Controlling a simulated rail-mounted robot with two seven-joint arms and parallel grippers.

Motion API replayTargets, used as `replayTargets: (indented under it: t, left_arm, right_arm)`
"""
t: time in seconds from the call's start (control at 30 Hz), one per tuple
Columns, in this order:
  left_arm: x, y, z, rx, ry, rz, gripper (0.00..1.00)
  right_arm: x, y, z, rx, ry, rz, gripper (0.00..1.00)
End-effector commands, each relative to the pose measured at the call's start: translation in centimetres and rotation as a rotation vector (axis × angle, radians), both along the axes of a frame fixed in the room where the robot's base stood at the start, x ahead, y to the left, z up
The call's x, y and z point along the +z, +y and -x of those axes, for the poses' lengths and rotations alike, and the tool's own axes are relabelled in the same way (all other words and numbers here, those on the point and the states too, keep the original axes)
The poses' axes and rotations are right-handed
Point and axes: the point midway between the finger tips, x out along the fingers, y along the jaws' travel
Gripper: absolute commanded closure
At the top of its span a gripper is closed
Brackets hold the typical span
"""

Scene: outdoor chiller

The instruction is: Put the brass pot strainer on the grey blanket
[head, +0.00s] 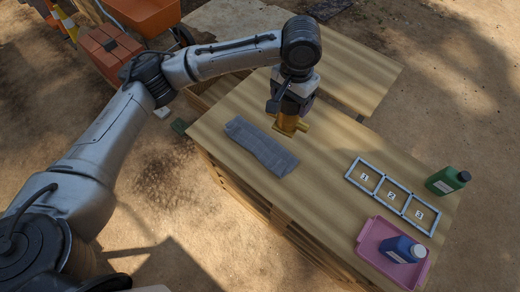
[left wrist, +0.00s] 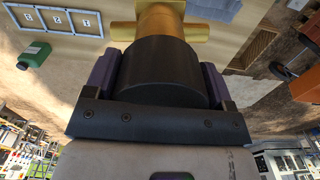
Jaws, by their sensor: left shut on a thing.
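The brass pot strainer (head: 287,124) is at the far part of the wooden table, under my left gripper (head: 290,108). In the left wrist view the left gripper (left wrist: 165,80) is shut on the strainer, whose brass body (left wrist: 160,22) with side stubs and dark round part show between the fingers. I cannot tell whether the strainer touches the table. The grey blanket (head: 260,147) lies folded flat on the table, left of and nearer than the strainer, with nothing on it. My right gripper is not in view.
A frame with numbered squares (head: 391,195) lies to the right on the table. A green bottle (head: 447,181) stands at the right edge. A pink tray (head: 366,245) holds a blue bottle (head: 404,250). The table's middle is clear.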

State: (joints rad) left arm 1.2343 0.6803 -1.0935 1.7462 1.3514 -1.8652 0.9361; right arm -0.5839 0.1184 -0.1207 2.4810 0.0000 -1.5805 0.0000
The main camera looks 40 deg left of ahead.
Motion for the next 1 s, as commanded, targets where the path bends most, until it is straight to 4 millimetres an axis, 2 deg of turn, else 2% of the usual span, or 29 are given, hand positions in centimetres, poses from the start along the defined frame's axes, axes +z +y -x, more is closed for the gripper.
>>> replayTargets:
  t: [0.03,0.3,0.6,0.8,1.0]
  left_arm:
    - [-2.9,0.2,-1.0,-0.003,0.000,0.002,0.86]
    - [-10.9,1.6,-5.3,-0.044,0.000,0.001,0.86]
    - [-20.0,3.7,-9.1,-0.091,-0.001,0.001,0.86]
    - [-24.6,4.9,-10.6,-0.118,-0.002,0.001,0.86]
    - [-27.2,5.6,-11.4,-0.138,-0.004,0.002,0.86]
  right_arm:
    - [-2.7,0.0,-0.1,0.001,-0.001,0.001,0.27]
    - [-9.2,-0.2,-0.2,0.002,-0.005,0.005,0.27]
    - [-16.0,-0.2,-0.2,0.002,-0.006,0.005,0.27]
    - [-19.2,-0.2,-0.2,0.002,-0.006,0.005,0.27]
    - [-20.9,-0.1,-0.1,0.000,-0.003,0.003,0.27]
